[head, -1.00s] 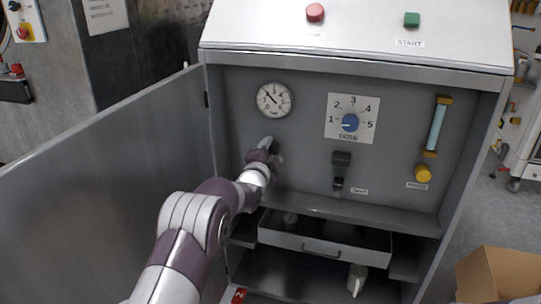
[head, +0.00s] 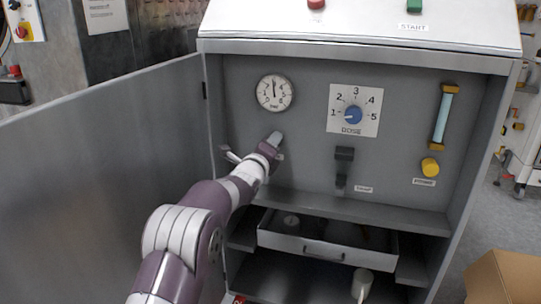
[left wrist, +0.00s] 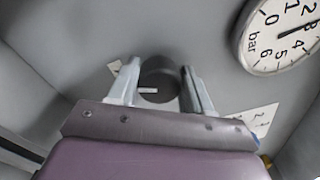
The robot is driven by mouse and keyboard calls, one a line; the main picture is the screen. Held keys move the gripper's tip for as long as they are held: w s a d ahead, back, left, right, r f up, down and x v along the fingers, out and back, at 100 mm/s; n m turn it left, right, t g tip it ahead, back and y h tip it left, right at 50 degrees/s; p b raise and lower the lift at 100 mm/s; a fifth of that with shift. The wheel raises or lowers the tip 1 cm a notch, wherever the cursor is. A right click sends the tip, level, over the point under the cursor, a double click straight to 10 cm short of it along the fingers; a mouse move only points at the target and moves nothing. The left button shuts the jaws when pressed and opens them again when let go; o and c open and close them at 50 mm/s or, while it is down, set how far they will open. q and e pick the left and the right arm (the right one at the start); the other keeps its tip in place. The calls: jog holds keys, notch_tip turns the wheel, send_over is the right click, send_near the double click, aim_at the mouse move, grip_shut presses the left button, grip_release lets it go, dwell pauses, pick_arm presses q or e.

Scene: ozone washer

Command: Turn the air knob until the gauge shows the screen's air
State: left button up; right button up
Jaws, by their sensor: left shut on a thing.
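The air knob (left wrist: 158,72) is a dark round knob with a pale mark, on the grey back panel in the left wrist view. My left gripper (left wrist: 158,88) is shut on it, one finger on each side. In the head view my left gripper (head: 274,142) is at the panel below the gauge and hides the knob. The round white gauge (head: 275,93) has its needle pointing nearly straight up. In the left wrist view the gauge (left wrist: 281,35), marked in bar, has its needle near the 3. No screen with an air value is visible. My right gripper is not in view.
The open door (head: 105,170) stands left of my arm. To the right are the blue dose knob (head: 353,115), a dark switch (head: 343,165), a yellow knob (head: 430,166) and a blue tube (head: 442,118). A drawer (head: 322,247) sits below, partly open.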

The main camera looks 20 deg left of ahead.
pick_arm(q)
jog(key=m+b, duration=0.4)
jog(key=shift+f+m+b, duration=0.3)
jog(key=shift+f+b, duration=0.05)
jog(key=shift+f, duration=0.05)
jog(key=shift+r+m+b, duration=0.15)
jog(key=shift+m+b, duration=0.8)
jog(key=shift+m, duration=0.05)
jog(key=shift+r+m+b, duration=0.15)
jog(key=shift+m+b, duration=0.4)
jog(key=shift+m, duration=0.25)
jog(key=shift+r, duration=0.1)
jog(key=o, duration=1)
jog(key=shift+o, duration=0.2)
jog(key=shift+s, duration=0.1)
